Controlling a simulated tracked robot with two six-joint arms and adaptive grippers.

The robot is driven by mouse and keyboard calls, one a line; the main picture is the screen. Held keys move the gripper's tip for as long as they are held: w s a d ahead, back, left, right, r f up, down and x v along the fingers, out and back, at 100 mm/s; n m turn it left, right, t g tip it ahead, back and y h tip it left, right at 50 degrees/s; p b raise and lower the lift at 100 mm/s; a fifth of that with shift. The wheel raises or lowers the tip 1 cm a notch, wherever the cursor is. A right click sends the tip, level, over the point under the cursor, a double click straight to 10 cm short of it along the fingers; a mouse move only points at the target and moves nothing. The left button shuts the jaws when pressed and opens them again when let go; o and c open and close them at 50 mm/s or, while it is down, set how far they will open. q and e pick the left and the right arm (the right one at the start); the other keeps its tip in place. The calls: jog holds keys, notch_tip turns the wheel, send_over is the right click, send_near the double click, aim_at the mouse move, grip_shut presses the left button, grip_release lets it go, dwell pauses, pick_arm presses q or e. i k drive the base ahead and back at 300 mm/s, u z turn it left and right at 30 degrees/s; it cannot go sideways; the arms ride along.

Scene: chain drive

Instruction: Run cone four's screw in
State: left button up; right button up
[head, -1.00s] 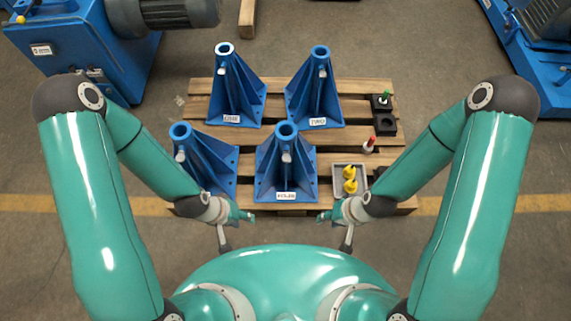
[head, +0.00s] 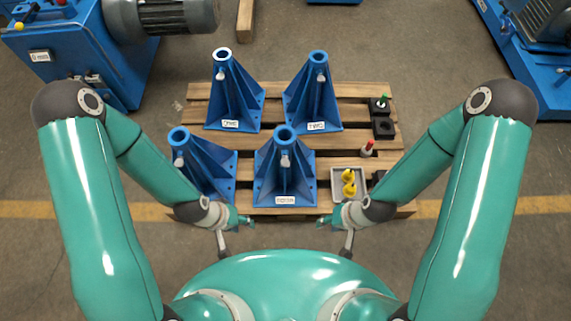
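Cone four (head: 269,182) is the blue ribbed cone at the front right of the four on the pallet, upright, with a label at its foot that is hard to read. Its screw (head: 285,161) looks like a small pale piece on the near side below the ring top; how deep it sits cannot be told. My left gripper (head: 236,233) is in front of the pallet's near edge, left of cone four and apart from it. My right gripper (head: 334,233) is to the right of cone four, also apart. Both seem empty; their finger opening is unclear.
Three more blue cones stand on the pallet (head: 360,93): back left (head: 232,98), back right (head: 315,98) and front left (head: 200,165). At right are a grey tray (head: 336,183) with yellow pieces, a red-topped item (head: 367,149) and black blocks (head: 384,127). Blue machines stand behind.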

aim_at(284, 162)
jog(key=u, duration=1.1)
jog(key=i, duration=0.15)
jog(key=z, duration=2.8)
jog(key=k, duration=1.75)
jog(key=u, duration=1.5)
jog(key=i, duration=1)
jog(key=u, duration=0.05)
